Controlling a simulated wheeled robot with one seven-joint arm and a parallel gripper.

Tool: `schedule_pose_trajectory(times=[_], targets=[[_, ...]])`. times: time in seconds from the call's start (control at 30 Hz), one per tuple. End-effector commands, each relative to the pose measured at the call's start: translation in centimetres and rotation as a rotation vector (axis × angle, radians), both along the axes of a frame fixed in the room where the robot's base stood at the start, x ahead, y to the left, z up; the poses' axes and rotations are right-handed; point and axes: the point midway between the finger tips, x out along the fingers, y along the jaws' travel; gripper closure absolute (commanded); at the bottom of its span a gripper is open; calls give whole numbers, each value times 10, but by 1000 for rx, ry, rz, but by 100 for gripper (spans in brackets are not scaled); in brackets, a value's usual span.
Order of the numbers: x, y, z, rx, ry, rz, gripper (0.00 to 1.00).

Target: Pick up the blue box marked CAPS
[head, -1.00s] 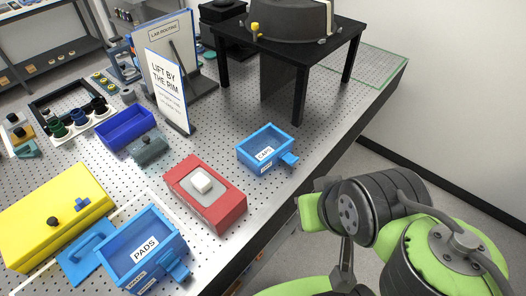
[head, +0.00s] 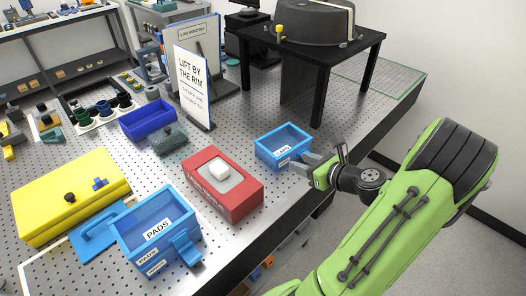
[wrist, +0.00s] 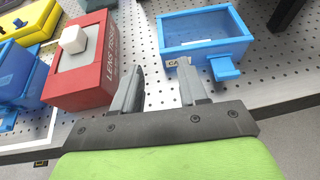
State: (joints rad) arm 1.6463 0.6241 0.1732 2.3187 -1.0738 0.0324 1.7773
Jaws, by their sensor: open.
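The blue box marked CAPS (head: 283,147) is a small open-topped box with a white label on its front. It stands on the perforated bench near the front edge. My gripper (head: 300,163) is at its near right corner in the head view. In the wrist view the CAPS box (wrist: 208,52) is ahead and to the right, with a blue tab (wrist: 224,69) sticking out toward me. My gripper (wrist: 160,88) is open with nothing between its fingers. The right fingertip lies close to the labelled wall; I cannot tell whether it touches.
A red box (head: 222,184) with a white block on top stands left of the CAPS box. The blue PADS box (head: 158,232) and a yellow box (head: 70,194) are farther left. A black table (head: 314,55) with a dark housing stands behind.

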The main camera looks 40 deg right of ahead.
Motion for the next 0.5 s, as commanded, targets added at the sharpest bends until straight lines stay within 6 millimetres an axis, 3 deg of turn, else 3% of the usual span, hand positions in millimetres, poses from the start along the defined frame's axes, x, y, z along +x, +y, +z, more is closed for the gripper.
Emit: schedule_pose_trajectory(times=[0.4,0.5], targets=[[83,1,-35,3,-1,3,57],[94,0,-39,2,0,0,57]])
